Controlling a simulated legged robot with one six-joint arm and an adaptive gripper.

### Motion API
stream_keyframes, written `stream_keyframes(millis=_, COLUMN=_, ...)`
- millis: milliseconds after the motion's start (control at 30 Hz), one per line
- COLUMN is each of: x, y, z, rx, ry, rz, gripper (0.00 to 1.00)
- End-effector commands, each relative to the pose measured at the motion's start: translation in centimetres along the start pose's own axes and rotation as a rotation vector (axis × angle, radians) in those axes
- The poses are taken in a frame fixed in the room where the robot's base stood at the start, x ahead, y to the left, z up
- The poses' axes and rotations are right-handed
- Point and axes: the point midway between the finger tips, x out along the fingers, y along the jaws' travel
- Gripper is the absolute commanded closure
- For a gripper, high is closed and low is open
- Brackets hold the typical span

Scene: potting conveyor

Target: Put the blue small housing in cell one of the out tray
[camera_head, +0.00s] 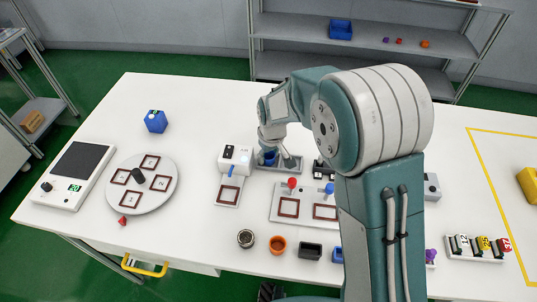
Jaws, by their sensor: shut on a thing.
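My gripper (279,157) is over the middle of the white table, partly hidden by my own arm. It is shut on a small blue piece, the blue small housing (270,155), which shows between and beside the fingers. The housing is low over a small grey holder (259,164) beside the white device; I cannot tell whether they touch. I cannot make out which thing is the out tray or its cell one; part of the table is hidden behind my arm.
A white device (235,160) stands just left of my gripper. A plate with red-framed squares (289,207) lies in front. A round disc (158,190) and a blue block (155,121) are at left. Several small parts, including an orange cup (278,245), line the front edge.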

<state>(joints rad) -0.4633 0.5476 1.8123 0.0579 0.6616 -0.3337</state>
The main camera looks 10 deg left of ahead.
Motion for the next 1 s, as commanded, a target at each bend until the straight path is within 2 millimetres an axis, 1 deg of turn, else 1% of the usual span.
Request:
stream_keyframes(millis=33, x=0.6, y=-0.1, z=0.2, rx=0.0, ry=-0.007, rz=-0.002, gripper=0.75)
stream_keyframes(millis=133, x=1.0, y=-0.1, z=0.3, rx=0.0, ry=-0.01, rz=-0.002, gripper=0.73)
stream_keyframes(millis=167, x=1.0, y=-0.1, z=0.3, rx=0.0, ry=-0.011, rz=-0.003, gripper=0.4)
stream_keyframes(millis=200, x=1.1, y=-0.1, z=0.4, rx=0.0, ry=-0.012, rz=-0.003, gripper=0.22)
stream_keyframes(millis=233, x=1.1, y=-0.1, z=0.4, rx=0.0, ry=-0.013, rz=-0.003, gripper=0.12)
stream_keyframes(millis=867, x=0.8, y=0.0, z=0.3, rx=0.0, ry=-0.008, rz=-0.003, gripper=0.12)
stream_keyframes(millis=967, x=0.3, y=0.0, z=0.2, rx=0.0, ry=-0.006, rz=-0.002, gripper=0.12)
stream_keyframes(millis=1000, x=-0.1, y=0.0, z=0.2, rx=0.0, ry=-0.005, rz=-0.002, gripper=0.12)
